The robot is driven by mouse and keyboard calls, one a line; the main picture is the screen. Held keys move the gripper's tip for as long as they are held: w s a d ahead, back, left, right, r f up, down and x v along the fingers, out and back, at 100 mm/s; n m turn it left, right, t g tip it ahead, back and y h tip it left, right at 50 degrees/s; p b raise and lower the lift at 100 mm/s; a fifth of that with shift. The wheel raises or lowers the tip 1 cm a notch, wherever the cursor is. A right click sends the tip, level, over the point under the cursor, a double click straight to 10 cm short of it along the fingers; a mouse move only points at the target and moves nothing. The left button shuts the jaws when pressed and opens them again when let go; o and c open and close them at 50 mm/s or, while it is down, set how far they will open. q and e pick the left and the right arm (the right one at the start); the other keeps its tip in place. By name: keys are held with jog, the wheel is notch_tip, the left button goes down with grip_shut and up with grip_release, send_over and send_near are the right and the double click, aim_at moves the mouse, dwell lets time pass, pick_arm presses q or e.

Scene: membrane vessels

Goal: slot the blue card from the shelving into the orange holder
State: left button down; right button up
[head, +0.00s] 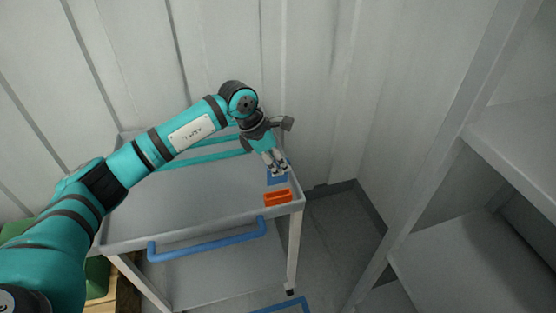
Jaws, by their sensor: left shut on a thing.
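My left gripper (279,171) is over the right end of the grey cart, pointing down. It is shut on the blue card (277,180), whose lower part shows below the fingertips. The orange holder (278,197) sits at the cart's front right corner, just in front of the card in the picture. I cannot tell whether the card touches the holder or the cart top. The shelving (520,150) stands at the right. My right gripper is not in view.
The grey cart (190,236) has a raised rim and a blue handle (207,243) along its front. Its top is mostly clear left of the holder. A pale ribbed wall (330,90) stands close behind. Green and wooden objects (100,280) are at the lower left.

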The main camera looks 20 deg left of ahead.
aim_at(278, 183)
pick_arm(q)
jog(key=shift+f+b, duration=0.5)
jog(key=shift+f, duration=0.7)
jog(key=shift+f+b, duration=0.4)
jog(key=shift+f, duration=0.35)
jog(key=shift+f+b, duration=0.45)
jog(key=shift+f, duration=0.8)
jog(key=shift+f+b, duration=0.65)
jog(key=shift+b, duration=0.2)
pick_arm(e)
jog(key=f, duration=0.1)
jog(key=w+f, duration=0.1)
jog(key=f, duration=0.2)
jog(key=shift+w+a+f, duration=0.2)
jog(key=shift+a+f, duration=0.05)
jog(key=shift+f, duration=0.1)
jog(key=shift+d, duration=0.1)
pick_arm(q)
jog(key=shift+f+b, duration=0.25)
jog(key=shift+b, duration=0.1)
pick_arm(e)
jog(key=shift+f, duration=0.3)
